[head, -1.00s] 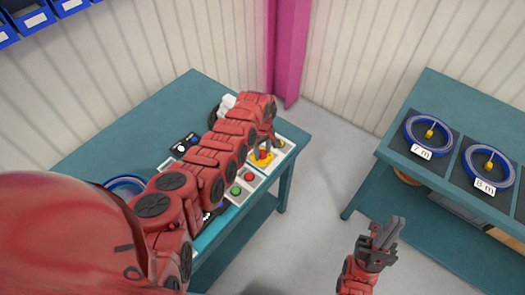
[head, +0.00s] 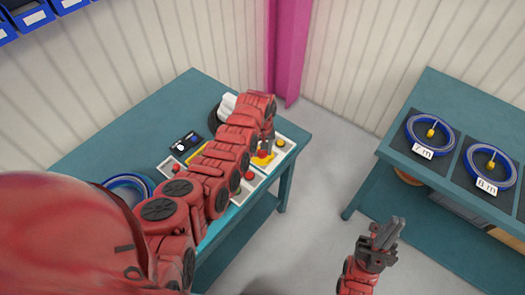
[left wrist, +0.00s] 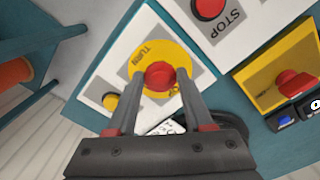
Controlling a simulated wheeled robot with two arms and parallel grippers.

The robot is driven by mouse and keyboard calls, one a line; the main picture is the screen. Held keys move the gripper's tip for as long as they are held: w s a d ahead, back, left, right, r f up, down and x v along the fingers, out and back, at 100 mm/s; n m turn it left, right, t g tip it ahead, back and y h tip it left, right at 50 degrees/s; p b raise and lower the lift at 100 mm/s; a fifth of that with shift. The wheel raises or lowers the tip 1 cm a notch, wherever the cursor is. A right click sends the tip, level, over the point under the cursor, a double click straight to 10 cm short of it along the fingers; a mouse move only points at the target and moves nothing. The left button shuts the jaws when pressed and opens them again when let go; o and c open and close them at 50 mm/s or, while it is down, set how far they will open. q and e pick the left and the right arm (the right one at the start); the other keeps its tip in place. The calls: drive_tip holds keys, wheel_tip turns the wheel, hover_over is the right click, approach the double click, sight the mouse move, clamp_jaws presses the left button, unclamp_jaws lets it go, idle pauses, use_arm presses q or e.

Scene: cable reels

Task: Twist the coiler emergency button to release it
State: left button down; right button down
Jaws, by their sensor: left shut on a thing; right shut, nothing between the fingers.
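The emergency button is a red knob (left wrist: 160,75) on a round yellow plate (left wrist: 180,57) marked TURN, with other lettering partly covered. In the head view the yellow plate (head: 263,160) sits on the panel near the right end of the left table, and my arm hides part of it. My left gripper (left wrist: 160,88) points down at the plate, with one finger on each side of the red knob, shut on it. My right gripper (head: 388,233) is shut and empty, out over the floor away from both tables.
A red STOP button (left wrist: 208,8) and another red knob on a yellow box (left wrist: 292,82) are close by. A small yellow button (left wrist: 110,101) is beside the plate. The right table (head: 450,90) holds blue cable reels (head: 430,135). Floor between the tables is clear.

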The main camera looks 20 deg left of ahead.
use_arm(q)
drive_tip(key=shift+m+b, duration=0.3)
drive_tip(key=shift+m, duration=0.9)
drive_tip(key=shift+s, duration=0.1)
drive_tip(key=shift+c, duration=1.4)
unclamp_jaws()
drive_tip(key=shift+r, duration=0.15)
wheel_tip(320, 180, up, 6)
drive_tip(key=shift+f+b, duration=0.25)
drive_tip(key=shift+b, duration=1)
wheel_tip(320, 180, up, 12)
drive_tip(key=p, duration=0.4)
drive_tip(key=shift+f+p, duration=0.25)
drive_tip(key=shift+p, duration=0.15)
